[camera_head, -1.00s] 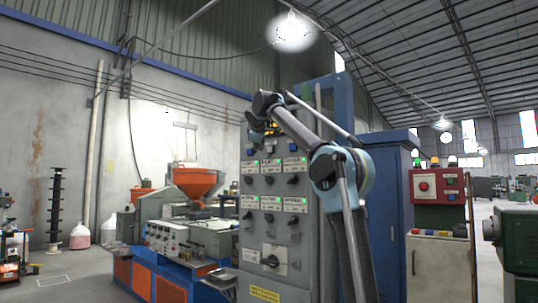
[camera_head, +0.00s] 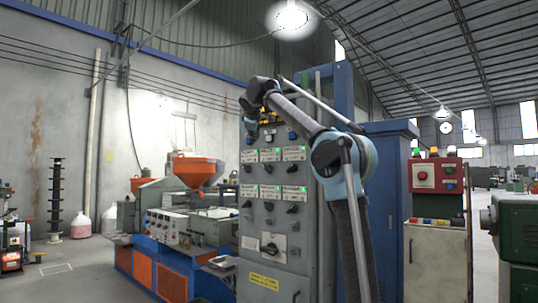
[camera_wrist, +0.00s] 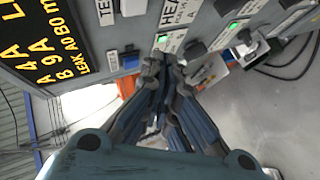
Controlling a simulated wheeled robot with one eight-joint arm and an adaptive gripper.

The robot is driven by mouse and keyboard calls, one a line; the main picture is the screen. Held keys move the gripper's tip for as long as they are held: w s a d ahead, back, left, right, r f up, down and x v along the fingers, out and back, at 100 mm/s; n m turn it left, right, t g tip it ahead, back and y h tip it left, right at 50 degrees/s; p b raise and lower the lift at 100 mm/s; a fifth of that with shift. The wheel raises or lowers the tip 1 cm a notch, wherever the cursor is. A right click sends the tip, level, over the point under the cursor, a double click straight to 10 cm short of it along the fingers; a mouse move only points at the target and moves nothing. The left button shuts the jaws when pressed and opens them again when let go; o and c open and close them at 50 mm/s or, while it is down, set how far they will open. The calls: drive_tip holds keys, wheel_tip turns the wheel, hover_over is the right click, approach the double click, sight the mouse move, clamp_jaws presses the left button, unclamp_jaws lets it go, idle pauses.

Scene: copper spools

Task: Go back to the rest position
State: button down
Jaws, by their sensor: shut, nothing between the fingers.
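My gripper (camera_head: 250,128) is raised in front of the upper part of the grey control cabinet (camera_head: 275,225) in the head view, small and partly hard to make out against it. In the wrist view my gripper (camera_wrist: 163,68) has its dark fingers together and holds nothing. Its tips overlap the cabinet face (camera_wrist: 140,32) in the picture, near a green-lit label; I cannot tell whether they touch.
The cabinet carries several switches and a yellow-lettered display (camera_wrist: 40,38). A blue cabinet (camera_head: 392,190) stands right of it. Left is a blue-orange machine with an orange hopper (camera_head: 197,170). A green machine (camera_head: 515,235) stands at far right. Open floor (camera_head: 75,270) shows at left.

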drive_tip(key=s+d+f+m+g+h, duration=0.1)
drive_tip(key=s+d+f+m+g, duration=0.15)
drive_tip(key=s+d+f, duration=0.65)
drive_tip(key=s+d+f+m+g+h, duration=0.1)
drive_tip(key=s+d+f+m, duration=0.25)
drive_tip(key=d+f, duration=0.55)
drive_tip(key=s+d+f+m+g+h, duration=0.1)
drive_tip(key=s+d+f+m+g, duration=0.1)
drive_tip(key=s+d+f, duration=0.75)
drive_tip(key=s+f+m+g+y, duration=0.1)
drive_tip(key=s+f+m, duration=0.1)
drive_tip(key=s+f, duration=0.7)
drive_tip(key=s+d+f+m+g, duration=0.1)
drive_tip(key=s+f+m+g, duration=0.1)
drive_tip(key=s+f, duration=0.8)
drive_tip(key=s+d+f+m+g+y, duration=0.1)
drive_tip(key=s+f, duration=0.9)
drive_tip(key=f, duration=1.3)
drive_tip(key=shift+s+f+m+g+y, duration=0.15)
drive_tip(key=shift+m+g+y, duration=0.15)
drive_tip(key=shift+m+g, duration=0.45)
